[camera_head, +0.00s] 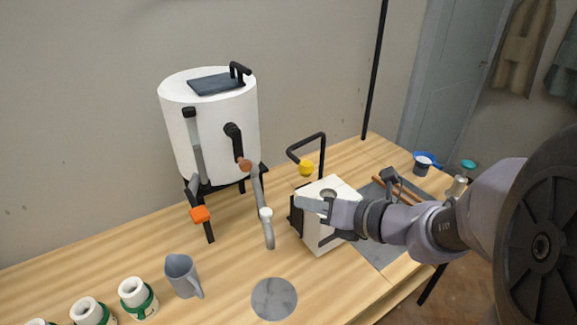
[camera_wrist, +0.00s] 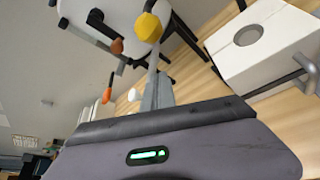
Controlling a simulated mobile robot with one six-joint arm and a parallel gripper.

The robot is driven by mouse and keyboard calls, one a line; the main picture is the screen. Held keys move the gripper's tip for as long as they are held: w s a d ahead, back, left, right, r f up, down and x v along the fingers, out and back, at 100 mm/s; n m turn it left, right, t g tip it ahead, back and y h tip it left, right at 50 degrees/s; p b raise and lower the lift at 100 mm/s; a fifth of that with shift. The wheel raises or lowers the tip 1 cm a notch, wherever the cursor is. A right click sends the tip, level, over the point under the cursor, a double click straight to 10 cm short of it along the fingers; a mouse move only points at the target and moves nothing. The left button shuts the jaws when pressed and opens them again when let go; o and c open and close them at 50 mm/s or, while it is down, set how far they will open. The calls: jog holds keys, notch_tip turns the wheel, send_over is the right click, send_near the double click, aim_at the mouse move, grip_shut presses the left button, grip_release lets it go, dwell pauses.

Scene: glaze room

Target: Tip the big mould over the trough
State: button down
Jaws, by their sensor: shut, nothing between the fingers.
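The big mould (camera_head: 317,236) is a white block with a round opening in its top. It stands upright on the wooden table, partly hidden behind my gripper. In the wrist view the mould (camera_wrist: 279,61) is at the upper right, with a grey disc-like opening and a grey bar at its side. My gripper (camera_head: 308,205) is over the mould in the head view, shut and empty. In the wrist view its fingers (camera_wrist: 158,92) are together, left of the mould and apart from it. I cannot make out a trough for certain; a flat grey area (camera_head: 383,257) lies right of the mould.
A white tank (camera_head: 218,130) on black legs stands behind, with an orange knob (camera_head: 200,214) and a jointed pipe (camera_head: 266,220). A jug (camera_head: 181,272), a grey disc (camera_head: 273,299) and green-banded pots (camera_head: 139,298) are at front left.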

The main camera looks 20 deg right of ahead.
jog(key=w+r, duration=0.2)
jog(key=w, duration=0.1)
jog(key=shift+d+r+b, duration=0.25)
jog(key=shift+d+b, duration=0.1)
jog(key=shift+d, duration=0.05)
jog(key=shift+d+r, duration=0.1)
